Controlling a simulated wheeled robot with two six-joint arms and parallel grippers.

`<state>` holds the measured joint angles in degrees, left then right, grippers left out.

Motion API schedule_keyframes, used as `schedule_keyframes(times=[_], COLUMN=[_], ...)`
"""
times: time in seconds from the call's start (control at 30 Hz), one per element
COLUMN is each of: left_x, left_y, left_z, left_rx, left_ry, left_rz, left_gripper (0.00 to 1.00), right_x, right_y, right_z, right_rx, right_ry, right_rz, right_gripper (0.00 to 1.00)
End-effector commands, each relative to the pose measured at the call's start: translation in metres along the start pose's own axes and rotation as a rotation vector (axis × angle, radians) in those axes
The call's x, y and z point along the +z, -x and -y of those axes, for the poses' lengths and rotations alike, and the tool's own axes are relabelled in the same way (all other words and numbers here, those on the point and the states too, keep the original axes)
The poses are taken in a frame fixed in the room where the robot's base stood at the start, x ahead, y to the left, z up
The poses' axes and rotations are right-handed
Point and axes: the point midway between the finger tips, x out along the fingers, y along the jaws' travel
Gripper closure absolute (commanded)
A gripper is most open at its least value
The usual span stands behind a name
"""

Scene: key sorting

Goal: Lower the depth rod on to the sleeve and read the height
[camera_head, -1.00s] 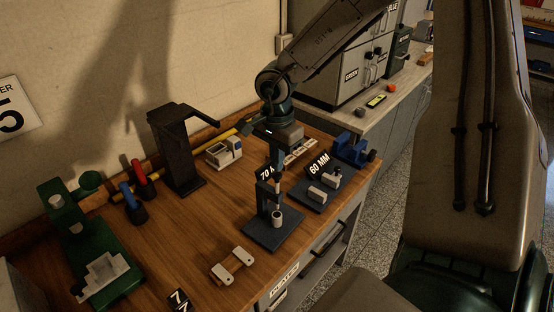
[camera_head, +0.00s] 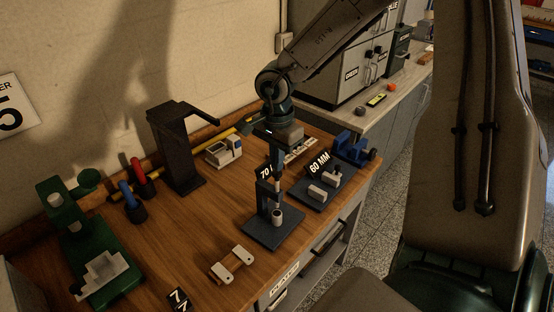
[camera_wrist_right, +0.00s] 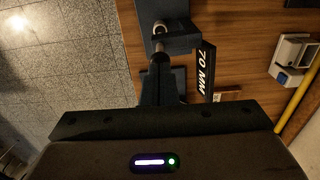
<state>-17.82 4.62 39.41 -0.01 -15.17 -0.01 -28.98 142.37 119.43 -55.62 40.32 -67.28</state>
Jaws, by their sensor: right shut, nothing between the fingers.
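The depth gauge stand (camera_head: 262,232) has a dark base plate and an upright post near the bench's front edge. The light sleeve (camera_head: 277,217) stands upright on its base. It also shows as a pale ring in the right wrist view (camera_wrist_right: 160,27). The rod (camera_head: 276,203) hangs above the sleeve; I cannot tell whether they touch. My right gripper (camera_head: 276,178) is shut and empty, pointing down over the top of the stand. Its fingers (camera_wrist_right: 159,60) reach toward the stand in the wrist view. A 70 MM plate (camera_wrist_right: 203,70) stands close by. My left gripper is out of view.
A 60 MM plate (camera_head: 319,162) and a fixture with light blocks (camera_head: 318,194) stand right of the gauge. A blue vise (camera_head: 353,148) is behind. A black stand (camera_head: 178,150) and green device (camera_head: 95,255) are left. A two-bar light piece (camera_head: 232,265) lies in front.

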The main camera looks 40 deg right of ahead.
Motion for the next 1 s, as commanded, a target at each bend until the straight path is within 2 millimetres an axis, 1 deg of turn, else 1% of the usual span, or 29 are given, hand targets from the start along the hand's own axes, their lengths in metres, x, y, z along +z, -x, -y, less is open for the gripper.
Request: schedule_keyframes(times=[0.5,0.8,1.0], left_x=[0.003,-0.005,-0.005], left_y=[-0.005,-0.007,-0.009], left_z=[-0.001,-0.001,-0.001], left_rx=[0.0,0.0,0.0], left_ry=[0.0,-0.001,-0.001], left_rz=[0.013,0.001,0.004], left_gripper=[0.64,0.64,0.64], right_x=[0.0,0.0,0.0], right_y=[-0.006,-0.01,-0.012], right_z=[0.0,0.0,0.0], right_rx=[0.0,0.0,0.0], right_ry=[0.0,0.0,0.0], right_rz=[0.0,0.0,0.0], right_gripper=[1.0,1.0,1.0])
